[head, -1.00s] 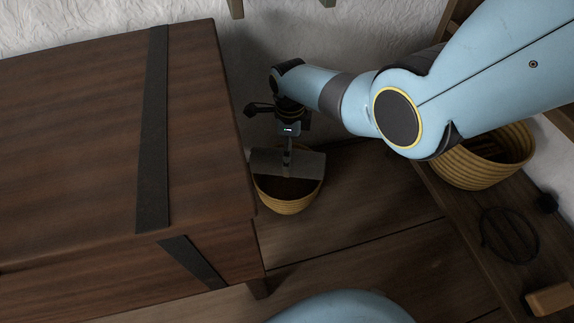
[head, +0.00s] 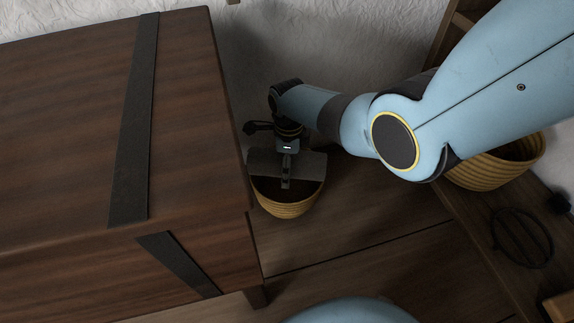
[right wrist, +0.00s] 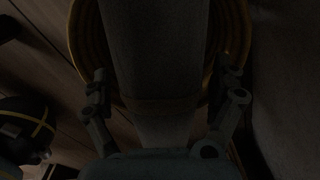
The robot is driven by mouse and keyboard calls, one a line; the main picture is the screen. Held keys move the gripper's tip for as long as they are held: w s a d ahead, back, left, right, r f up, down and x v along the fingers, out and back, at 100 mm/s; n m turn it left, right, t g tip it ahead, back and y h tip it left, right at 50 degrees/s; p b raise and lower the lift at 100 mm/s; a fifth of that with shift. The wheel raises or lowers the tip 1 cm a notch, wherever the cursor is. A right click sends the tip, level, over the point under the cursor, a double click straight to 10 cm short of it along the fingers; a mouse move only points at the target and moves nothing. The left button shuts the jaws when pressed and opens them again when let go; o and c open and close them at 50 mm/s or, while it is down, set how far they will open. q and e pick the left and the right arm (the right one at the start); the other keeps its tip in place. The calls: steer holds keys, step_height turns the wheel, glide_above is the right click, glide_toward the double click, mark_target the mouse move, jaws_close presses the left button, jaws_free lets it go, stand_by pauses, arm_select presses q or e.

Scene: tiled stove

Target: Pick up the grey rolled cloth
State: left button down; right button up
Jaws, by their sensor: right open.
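The grey rolled cloth (head: 313,164) lies across the top of a small woven basket (head: 287,208) on the floor beside the wooden chest. My right gripper (head: 286,182) points down over the middle of the cloth, with its fingers in front of part of it. In the dark right wrist view the cloth (right wrist: 155,60) runs lengthwise between the two spread fingers of my right gripper (right wrist: 168,88), with the basket rim (right wrist: 84,45) around it. The gripper is open; contact with the cloth cannot be told. My left gripper is not in view.
A large dark wooden chest (head: 60,130) with black straps stands close on the left of the basket. A larger woven basket (head: 500,165) is at the right, partly behind my right arm. A coiled dark cable (head: 522,238) lies at the right. The floor in front is clear.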

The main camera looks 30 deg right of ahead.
steer(key=c, duration=1.6)
steer(key=shift+r, duration=0.1)
